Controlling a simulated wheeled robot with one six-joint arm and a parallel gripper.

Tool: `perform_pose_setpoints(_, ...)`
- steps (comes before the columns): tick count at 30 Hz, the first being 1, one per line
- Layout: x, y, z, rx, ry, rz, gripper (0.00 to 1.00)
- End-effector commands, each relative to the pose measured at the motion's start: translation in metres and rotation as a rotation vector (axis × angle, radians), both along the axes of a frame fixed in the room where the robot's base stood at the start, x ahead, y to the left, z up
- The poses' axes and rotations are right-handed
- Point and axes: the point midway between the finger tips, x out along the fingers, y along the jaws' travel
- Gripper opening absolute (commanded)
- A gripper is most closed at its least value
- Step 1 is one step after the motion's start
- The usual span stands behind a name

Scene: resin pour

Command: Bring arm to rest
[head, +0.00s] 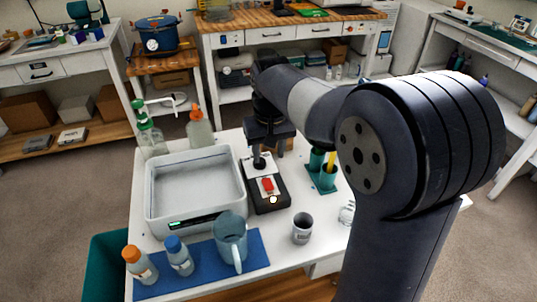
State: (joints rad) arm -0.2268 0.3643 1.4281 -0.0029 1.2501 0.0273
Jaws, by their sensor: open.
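My arm reaches in from the right and bends down over the white table (215,292). My gripper (268,150) is at its end, open, over the back part of a small black device (268,203) with a light top and a red part. A dark knob-like piece shows just below the gripper. I cannot tell whether the gripper touches it. The fingertips are small and partly lost against the dark device.
Left of the device are a grey basin (196,190) and two bottles, one with a green pump (148,130). In front, a blue mat (205,268) carries a blue-grey jug (231,240) and two capped bottles. A grey cup (302,228) and green holder (323,172) stand right.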

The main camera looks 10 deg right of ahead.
Motion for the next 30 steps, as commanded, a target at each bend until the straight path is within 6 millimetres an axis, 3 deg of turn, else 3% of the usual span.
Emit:
perform_pose_setpoints(7, 0.0, 0.0, -0.003, 0.0, 0.001, 0.0, 0.45)
perform_pose_setpoints(11, 0.001, 0.0, -0.015, -0.001, 0.004, 0.0, 0.45)
perform_pose_setpoints(26, 0.01, 0.002, -0.109, -0.001, 0.005, 0.0, 0.45)
perform_pose_setpoints(30, 0.009, 0.002, -0.112, 0.007, -0.036, 0.0, 0.45)
